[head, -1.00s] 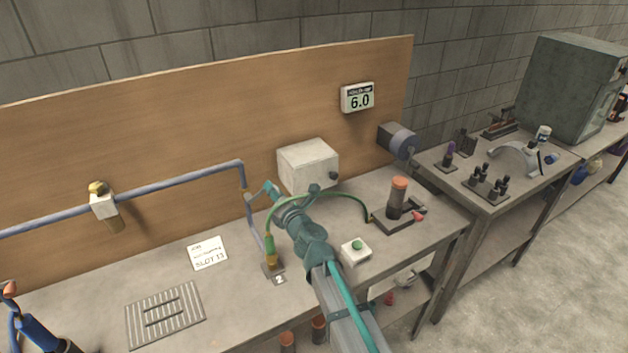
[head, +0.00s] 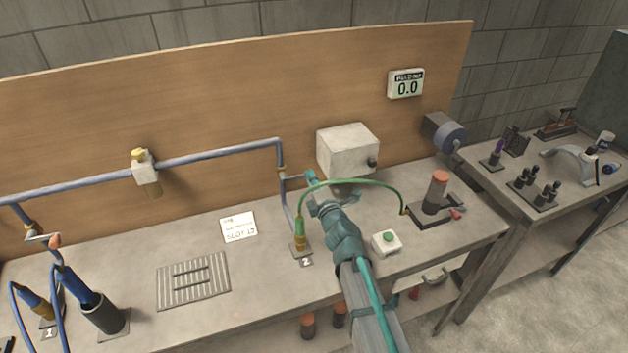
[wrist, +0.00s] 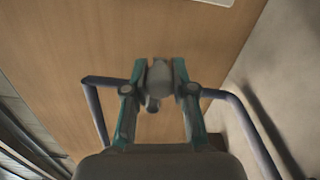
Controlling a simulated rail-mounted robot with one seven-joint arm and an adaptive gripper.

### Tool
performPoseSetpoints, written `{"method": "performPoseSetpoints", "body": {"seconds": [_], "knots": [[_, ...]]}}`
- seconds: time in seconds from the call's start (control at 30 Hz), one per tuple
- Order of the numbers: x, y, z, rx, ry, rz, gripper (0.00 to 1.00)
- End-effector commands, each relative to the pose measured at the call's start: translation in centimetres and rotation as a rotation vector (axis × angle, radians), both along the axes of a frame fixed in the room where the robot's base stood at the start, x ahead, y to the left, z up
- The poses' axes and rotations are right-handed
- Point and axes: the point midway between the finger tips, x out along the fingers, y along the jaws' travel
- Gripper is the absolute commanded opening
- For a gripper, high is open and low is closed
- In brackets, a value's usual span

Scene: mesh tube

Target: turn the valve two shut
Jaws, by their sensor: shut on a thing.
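Valve two (head: 283,179) sits on the blue pipe's right-hand downward run, above the plate marked 2 (head: 306,262). Its handle reaches right from the pipe toward my gripper (head: 310,177). In the wrist view my gripper (wrist: 160,78) is shut on the grey, rounded handle end (wrist: 160,74), which sits between the two teal fingers. The exact handle angle is hard to tell. The display (head: 405,85) on the wooden board reads 0.0.
A green hose (head: 350,183) arches from the connector (head: 300,236) at plate 2 to a base with a dark cylinder (head: 435,195). A white box (head: 347,150) stands behind my gripper. A green-button box (head: 387,242) is beside my arm. Valve one (head: 42,236) is far left.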

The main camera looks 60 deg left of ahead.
Motion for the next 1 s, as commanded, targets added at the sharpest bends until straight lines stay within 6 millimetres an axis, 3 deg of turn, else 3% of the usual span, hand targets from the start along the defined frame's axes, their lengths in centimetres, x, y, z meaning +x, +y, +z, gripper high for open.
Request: {"method": "performPoseSetpoints", "body": {"seconds": [0.27,0.3,0.43,0.77,1.0], "knots": [[0.0,-0.1,-0.2,-0.002,0.001,0.0,0.0],[0.0,-0.1,-0.2,-0.002,0.001,0.0,0.3],[0.0,-0.1,-0.1,-0.002,0.0,0.0,0.51],[0.0,-0.1,-0.1,-0.001,0.0,0.0,0.51],[-0.5,-2.0,0.0,-0.001,-0.001,0.0,0.51]]}}
